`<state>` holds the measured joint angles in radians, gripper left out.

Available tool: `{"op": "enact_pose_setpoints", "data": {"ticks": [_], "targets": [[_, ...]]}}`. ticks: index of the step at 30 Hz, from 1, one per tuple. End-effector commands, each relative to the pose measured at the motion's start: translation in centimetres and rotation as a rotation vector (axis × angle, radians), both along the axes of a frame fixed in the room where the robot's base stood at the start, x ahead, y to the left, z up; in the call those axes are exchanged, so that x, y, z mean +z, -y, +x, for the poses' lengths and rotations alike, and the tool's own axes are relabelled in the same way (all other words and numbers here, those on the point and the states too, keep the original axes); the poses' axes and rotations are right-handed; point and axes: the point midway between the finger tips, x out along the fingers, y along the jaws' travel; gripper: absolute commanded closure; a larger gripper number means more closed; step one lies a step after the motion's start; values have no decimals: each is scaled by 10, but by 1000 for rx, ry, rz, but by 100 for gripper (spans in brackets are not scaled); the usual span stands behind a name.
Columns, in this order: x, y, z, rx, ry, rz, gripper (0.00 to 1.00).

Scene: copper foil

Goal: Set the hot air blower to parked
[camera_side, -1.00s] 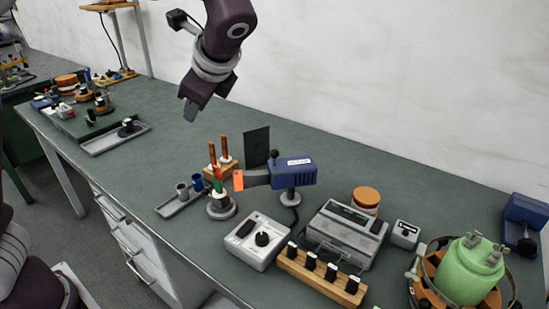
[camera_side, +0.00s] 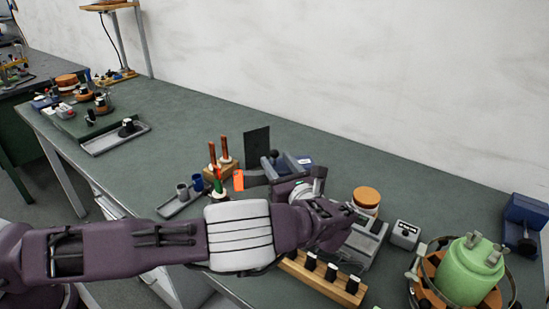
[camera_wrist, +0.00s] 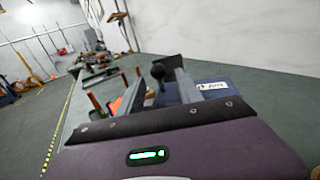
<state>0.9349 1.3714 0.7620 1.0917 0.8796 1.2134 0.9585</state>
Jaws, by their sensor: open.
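The hot air blower (camera_side: 305,161) is a blue body with a white label, largely hidden behind my arm in the side view. Its dark nozzle (camera_side: 256,180) points left, with an orange glow at the tip beside an upright rod. A black ball knob (camera_side: 274,154) stands at the blower's rear side. In the wrist view, the blower body (camera_wrist: 208,88) lies just beyond my gripper (camera_wrist: 159,80). My gripper is open, its two grey fingers on either side of the black ball knob (camera_wrist: 158,72). I cannot tell whether either finger touches it.
A dark upright panel (camera_side: 256,147) stands behind the nozzle. A wooden block with copper-coloured rods (camera_side: 225,150) is to the left. A wooden rack with black-topped pieces (camera_side: 338,286) and a grey device (camera_side: 368,245) lie beside my arm.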

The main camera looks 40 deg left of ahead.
Motion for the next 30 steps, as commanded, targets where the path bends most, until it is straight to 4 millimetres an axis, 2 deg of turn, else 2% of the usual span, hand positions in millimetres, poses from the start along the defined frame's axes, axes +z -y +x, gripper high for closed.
{"op": "enact_pose_setpoints", "data": {"ticks": [5,12,13,19,30], "targets": [[1,-18,11,1,0,1,58],[1,-20,13,0,-1,1,58],[1,-20,13,0,-1,1,60],[1,-20,12,0,0,0,99],[1,-20,12,1,0,0,100]]}}
